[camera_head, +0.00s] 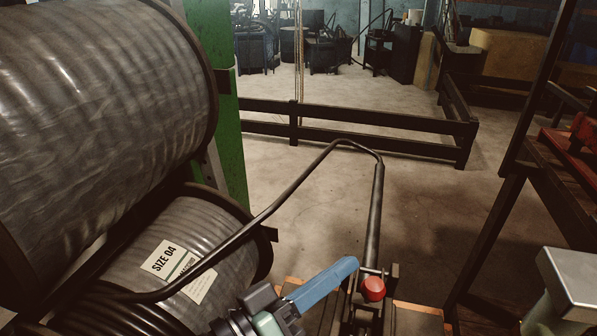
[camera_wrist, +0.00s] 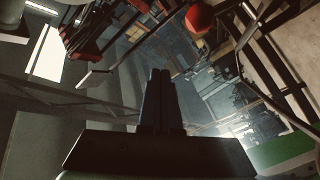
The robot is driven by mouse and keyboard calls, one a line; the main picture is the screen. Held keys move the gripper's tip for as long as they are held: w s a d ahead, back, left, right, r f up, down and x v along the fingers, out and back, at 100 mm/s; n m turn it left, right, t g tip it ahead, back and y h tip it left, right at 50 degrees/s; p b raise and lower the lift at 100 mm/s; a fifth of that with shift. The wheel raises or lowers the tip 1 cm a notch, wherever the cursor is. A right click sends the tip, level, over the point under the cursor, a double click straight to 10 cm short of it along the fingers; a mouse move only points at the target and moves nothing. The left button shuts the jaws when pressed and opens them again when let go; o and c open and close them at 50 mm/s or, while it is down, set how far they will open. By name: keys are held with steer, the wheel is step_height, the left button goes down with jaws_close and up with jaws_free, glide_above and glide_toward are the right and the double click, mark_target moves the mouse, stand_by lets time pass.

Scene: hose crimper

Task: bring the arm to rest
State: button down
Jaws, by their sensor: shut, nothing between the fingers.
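My gripper (camera_wrist: 161,75) shows in the wrist view as two dark fingers side by side with no gap between them. It is shut and holds nothing. The fingers stand in front of the hall's far part and appear to touch nothing.
Large hose reels (camera_head: 95,95) fill the left, beside a green post (camera_head: 231,140). The floor (camera_head: 408,217) beyond is clear up to a low rail (camera_head: 380,113).

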steer(key=w+a+r+t+y+p, duration=0.1)
steer(key=w+r+t+y+p, duration=0.15)
steer(key=r, duration=0.75)
steer(key=w+a+r+t+y+p, duration=0.1)
steer(key=r+t+y+p, duration=0.25)
steer(key=r, duration=0.65)
steer(key=w+r+t+y+p, duration=0.2)
steer(key=r+t+p, duration=0.15)
steer(key=r, duration=0.65)
steer(key=s+a+r+t+y+p, duration=0.1)
steer(key=s+r+t+y+p, duration=0.1)
steer(key=r, duration=0.5)
steer(key=s+r+t+y+p, duration=0.2)
steer(key=s+r, duration=0.2)
steer(key=r, duration=0.4)
steer(key=s+a+r+n+t+y+p, duration=0.1)
steer(key=s+r+t+y+p, duration=0.1)
steer(key=s+r, duration=0.2)
step_height(320, 180, up, 3)
steer(key=shift+a+r+y, duration=0.2)
steer(key=shift+a+y, duration=0.1)
steer(key=shift+a, duration=0.05)
steer(key=shift+s+t, duration=0.1)
steer(key=shift+t, duration=0.15)
steer(key=c, duration=1.6)
jaws_free()
